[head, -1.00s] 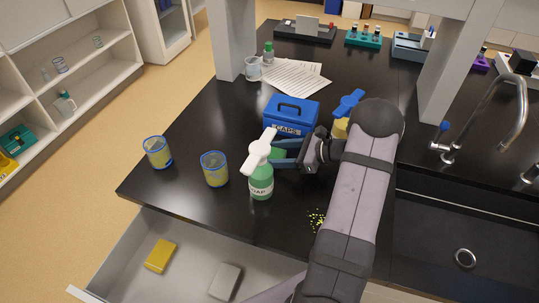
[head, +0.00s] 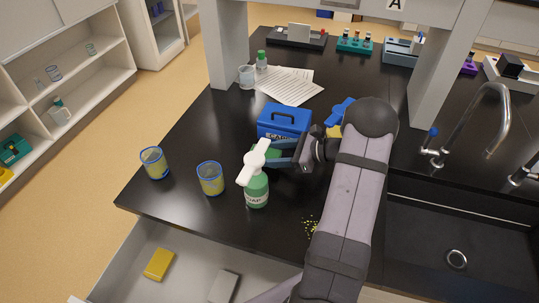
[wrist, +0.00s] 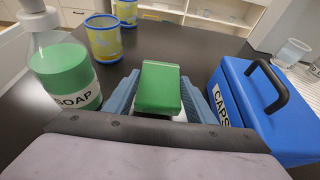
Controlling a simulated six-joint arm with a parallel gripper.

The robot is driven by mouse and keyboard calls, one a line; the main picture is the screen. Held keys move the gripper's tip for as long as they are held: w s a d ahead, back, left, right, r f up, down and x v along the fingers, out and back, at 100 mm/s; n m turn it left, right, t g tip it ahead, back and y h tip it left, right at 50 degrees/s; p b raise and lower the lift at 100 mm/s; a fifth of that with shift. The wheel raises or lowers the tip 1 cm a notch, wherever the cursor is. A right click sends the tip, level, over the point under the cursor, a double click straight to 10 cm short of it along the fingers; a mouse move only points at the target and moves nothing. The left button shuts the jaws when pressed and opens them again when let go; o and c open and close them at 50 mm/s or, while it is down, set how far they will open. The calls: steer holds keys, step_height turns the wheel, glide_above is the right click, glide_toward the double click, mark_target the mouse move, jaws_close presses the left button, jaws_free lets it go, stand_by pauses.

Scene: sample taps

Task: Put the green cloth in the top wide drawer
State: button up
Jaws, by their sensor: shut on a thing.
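The green cloth (wrist: 160,88) is a folded green block between the two blue fingers of my gripper (wrist: 165,95) in the wrist view. My gripper is shut on it. In the head view, my gripper (head: 280,153) is over the black bench, behind the soap bottle and in front of the blue caps box; the bottle partly hides the cloth. A wide drawer (head: 130,262) is pulled out below the bench's front edge. A yellow block (head: 159,264) and a grey block (head: 223,287) lie in it.
The green soap bottle (head: 256,188) stands close to my fingers. The blue caps box (head: 284,121) is close on the other side. Two yellow-and-blue cups (head: 210,178) stand left of the bottle. Yellow bits (head: 311,228) lie near the front edge. A sink (head: 440,240) is at right.

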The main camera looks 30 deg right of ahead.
steer(key=s+d, duration=1.2)
steer(key=shift+s+d+f, duration=0.15)
steer(key=shift+s+d, duration=0.15)
steer(key=shift+d, duration=0.05)
stand_by(0.7)
steer(key=shift+s+d+f+b, duration=0.3)
steer(key=shift+d+b, duration=0.2)
steer(key=shift+b, duration=0.5)
steer(key=s+d+b, duration=0.2)
steer(key=b, duration=0.2)
steer(key=shift+s+d+r+b, duration=0.15)
steer(key=shift+s+d+b, duration=0.15)
steer(key=shift+s, duration=0.05)
steer(key=shift+s+d+r+b, duration=0.25)
steer(key=shift+s+d+b, duration=0.05)
steer(key=shift+s+b, duration=0.15)
steer(key=shift+w+a+r, duration=0.1)
steer(key=shift+w+a, duration=0.05)
steer(key=p, duration=0.6)
glide_above(291, 173)
steer(key=shift+w, duration=0.1)
